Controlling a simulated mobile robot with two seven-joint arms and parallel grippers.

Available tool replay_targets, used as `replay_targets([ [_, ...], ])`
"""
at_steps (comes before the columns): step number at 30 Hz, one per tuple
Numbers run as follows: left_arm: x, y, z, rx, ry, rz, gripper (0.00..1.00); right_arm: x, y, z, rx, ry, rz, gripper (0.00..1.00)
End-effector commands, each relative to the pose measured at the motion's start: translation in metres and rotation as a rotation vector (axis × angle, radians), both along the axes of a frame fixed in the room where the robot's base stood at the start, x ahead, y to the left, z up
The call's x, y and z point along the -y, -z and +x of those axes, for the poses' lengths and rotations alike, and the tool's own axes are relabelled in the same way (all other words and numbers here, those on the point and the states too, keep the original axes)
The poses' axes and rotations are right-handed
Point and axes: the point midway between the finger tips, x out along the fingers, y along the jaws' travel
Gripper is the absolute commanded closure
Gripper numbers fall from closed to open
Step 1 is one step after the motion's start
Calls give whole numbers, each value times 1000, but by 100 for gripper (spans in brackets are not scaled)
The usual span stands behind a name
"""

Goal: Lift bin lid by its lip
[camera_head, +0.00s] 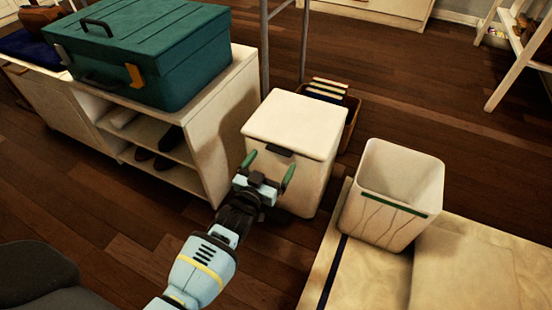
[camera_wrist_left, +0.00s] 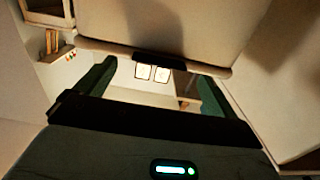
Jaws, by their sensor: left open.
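The white bin (camera_head: 310,185) stands on the wooden floor with its pale lid (camera_head: 295,122) down. A dark lip (camera_head: 281,151) sticks out at the front edge of the lid. My left gripper (camera_head: 268,168) is open just in front of this lip, with its green fingers spread wide to either side. In the left wrist view, the dark lip (camera_wrist_left: 158,60) shows on the bin's pale edge, between and beyond the two fingers (camera_wrist_left: 153,82). Nothing is held, and I see no clear contact. My right gripper is not in view.
A white shelf unit (camera_head: 225,120) with a teal case (camera_head: 150,60) stands left of the bin. An open white basket (camera_head: 385,215) sits on a pale padded surface (camera_head: 475,265) to the right. A brown crate (camera_head: 350,125) is behind the bin.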

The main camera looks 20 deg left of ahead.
Motion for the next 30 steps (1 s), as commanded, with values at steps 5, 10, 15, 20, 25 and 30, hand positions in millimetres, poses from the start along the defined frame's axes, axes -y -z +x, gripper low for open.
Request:
replay_targets([
  [5,1,2,22,0,0,-1,5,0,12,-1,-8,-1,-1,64],
  [10,1,1,31,-1,0,-1,5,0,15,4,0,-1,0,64],
  [15,1,0,32,-1,0,-1,5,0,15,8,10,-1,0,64],
  [20,1,0,32,0,0,-1,15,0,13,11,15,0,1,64],
  [25,1,0,31,0,0,-1,37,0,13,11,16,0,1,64],
  [30,1,0,31,0,0,0,59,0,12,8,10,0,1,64],
])
